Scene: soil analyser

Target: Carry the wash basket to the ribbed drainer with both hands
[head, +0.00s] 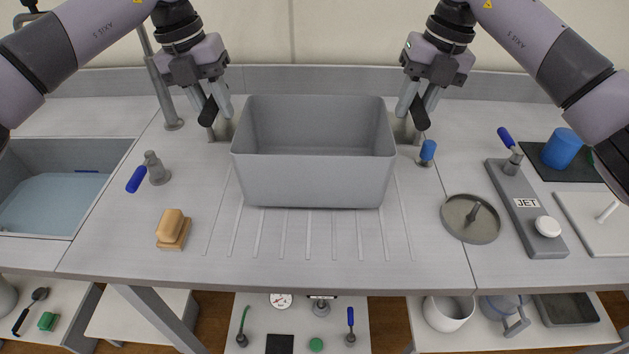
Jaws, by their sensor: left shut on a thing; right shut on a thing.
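The wash basket (314,181) is a grey, empty, open-topped box, level and upright in the middle of the head view. Pale parallel ribs of the ribbed drainer (309,240) show in front of it and at its sides; the basket hides their rear part. I cannot tell whether its base touches the ribs or hangs just above them. My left gripper (215,113) is shut at the basket's left side, and my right gripper (415,113) is shut at its right side. The fingers partly hide the grips at both ends.
A sink (60,190) with water lies at the left. A blue-handled tap (152,172) and a brush (173,229) stand left of the ribs. A blue-topped knob (427,153), a round dish (470,219) and the JET plate (526,210) are at the right.

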